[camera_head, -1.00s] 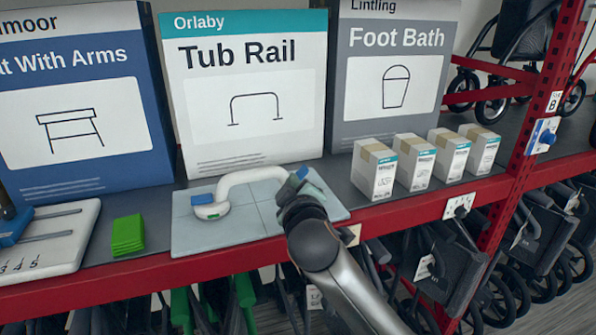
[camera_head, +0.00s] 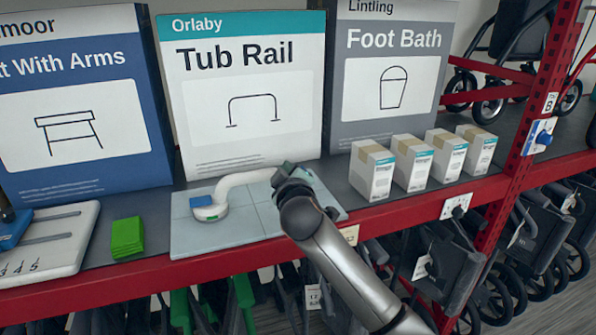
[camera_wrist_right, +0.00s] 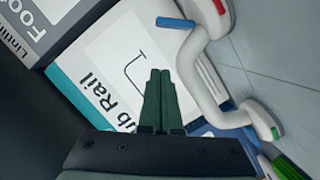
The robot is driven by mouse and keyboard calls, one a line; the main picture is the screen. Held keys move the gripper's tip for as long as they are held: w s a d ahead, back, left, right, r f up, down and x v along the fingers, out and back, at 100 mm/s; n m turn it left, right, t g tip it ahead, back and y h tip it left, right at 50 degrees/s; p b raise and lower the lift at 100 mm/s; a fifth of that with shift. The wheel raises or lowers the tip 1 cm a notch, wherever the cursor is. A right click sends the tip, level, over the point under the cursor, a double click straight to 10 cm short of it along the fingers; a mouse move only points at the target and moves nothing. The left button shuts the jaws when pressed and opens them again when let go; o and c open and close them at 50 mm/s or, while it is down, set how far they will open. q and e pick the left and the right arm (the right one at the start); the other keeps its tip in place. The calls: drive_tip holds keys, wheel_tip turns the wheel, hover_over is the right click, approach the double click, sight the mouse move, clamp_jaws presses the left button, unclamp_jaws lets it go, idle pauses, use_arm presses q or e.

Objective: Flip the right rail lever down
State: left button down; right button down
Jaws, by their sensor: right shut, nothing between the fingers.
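The white tub rail (camera_head: 240,183) stands on a pale tiled board (camera_head: 245,225). Its left foot has a flat blue lever (camera_head: 201,201) and a green mark. In the right wrist view, the right rail lever (camera_wrist_right: 176,23) is blue and sticks out from the right foot (camera_wrist_right: 211,14), which shows a red mark. My arm hides this lever in the head view. My right gripper (camera_head: 284,170) is at the rail's right end; its dark green fingers (camera_wrist_right: 159,78) are together and empty, apart from the lever in the wrist view. My left gripper is not in view.
Large boxes, including the Tub Rail box (camera_head: 250,110), stand close behind the board. Several small cartons (camera_head: 372,172) stand to the right. A red shelf edge (camera_head: 110,277) runs in front.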

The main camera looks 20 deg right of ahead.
drive_tip(key=w+d+f, duration=0.1)
drive_tip(key=w+d+f+p, duration=0.1)
drive_tip(key=w, duration=0.1)
drive_tip(key=shift+d+f, duration=0.2)
drive_tip(key=shift+d, duration=0.2)
drive_tip(key=shift+d+f, duration=0.35)
drive_tip(key=shift+w, duration=0.1)
